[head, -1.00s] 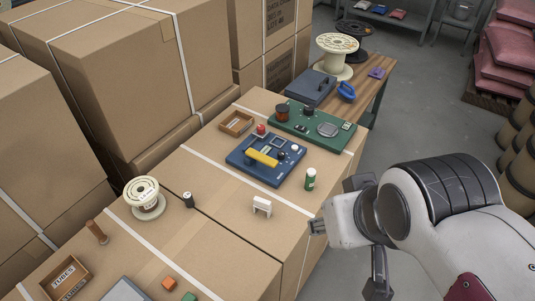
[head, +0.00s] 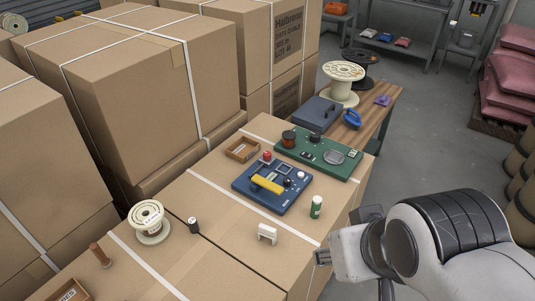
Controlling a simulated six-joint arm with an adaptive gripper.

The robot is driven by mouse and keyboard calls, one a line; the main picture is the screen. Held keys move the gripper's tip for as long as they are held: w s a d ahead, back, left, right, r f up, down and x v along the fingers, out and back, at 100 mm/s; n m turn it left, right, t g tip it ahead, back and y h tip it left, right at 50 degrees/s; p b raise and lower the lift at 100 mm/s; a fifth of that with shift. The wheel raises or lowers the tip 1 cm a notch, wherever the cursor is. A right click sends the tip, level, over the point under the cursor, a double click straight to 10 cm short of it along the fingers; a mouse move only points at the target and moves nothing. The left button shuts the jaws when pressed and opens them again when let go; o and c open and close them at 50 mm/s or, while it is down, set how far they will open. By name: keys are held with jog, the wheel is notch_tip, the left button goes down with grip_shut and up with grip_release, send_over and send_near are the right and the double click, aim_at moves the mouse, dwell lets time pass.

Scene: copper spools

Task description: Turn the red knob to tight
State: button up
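A small red knob (head: 267,156) stands at the far left corner of a blue panel (head: 252,194) on the cardboard boxes. The panel also carries a yellow bar (head: 267,184), a dark knob and a white knob. Any marks by the red knob are too small to read. A dark red-brown round part (head: 289,139) sits on the green panel (head: 336,169) behind. My gripper (head: 350,257) is at the lower right, beyond the boxes' right edge and well apart from both panels. Its dark parts are partly hidden by the wrist, and I cannot tell its opening. I see nothing held.
A green-capped can (head: 316,207), a white bracket (head: 267,234), a dark cylinder (head: 194,225) and a cream spool (head: 147,219) stand on the boxes. An open wooden tray (head: 242,150) lies left of the panels. Tall cartons (head: 150,80) block the left. Bare floor lies right.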

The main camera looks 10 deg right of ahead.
jog(key=w+d+r+t+h, duration=0.1)
jog(key=w+d, duration=0.2)
jog(key=w, duration=0.6)
jog(key=w+d+r+n+t+h, duration=0.1)
jog(key=w+d+r+t, duration=0.15)
jog(key=w, duration=0.65)
jog(key=w+d+t, duration=0.1)
jog(key=w+d, duration=0.2)
jog(key=w, duration=0.6)
jog(key=w+f+n+t+y, duration=0.1)
jog(key=w+f, duration=0.2)
jog(key=w, duration=0.5)
jog(key=w+f+n+t+y, duration=0.1)
jog(key=w+f, duration=0.1)
jog(key=w, duration=0.5)
jog(key=w+a+f+n+y, duration=0.1)
jog(key=w+f+y, duration=0.1)
jog(key=f, duration=0.5)
jog(key=w+a+f+n+y, duration=0.1)
jog(key=w+a+f+y, duration=0.1)
jog(key=f, duration=0.5)
jog(key=w+a+f+n+g+y, duration=0.1)
jog(key=w+a+f+n+y, duration=0.1)
jog(key=f, duration=0.4)
jog(key=shift+w+a+f+y, duration=0.1)
jog(key=shift+w+f+y, duration=0.3)
jog(key=shift+w+y, duration=0.3)
jog(key=shift+s+a+f, duration=0.1)
jog(key=shift+a+f, duration=0.1)
jog(key=shift+f, duration=0.2)
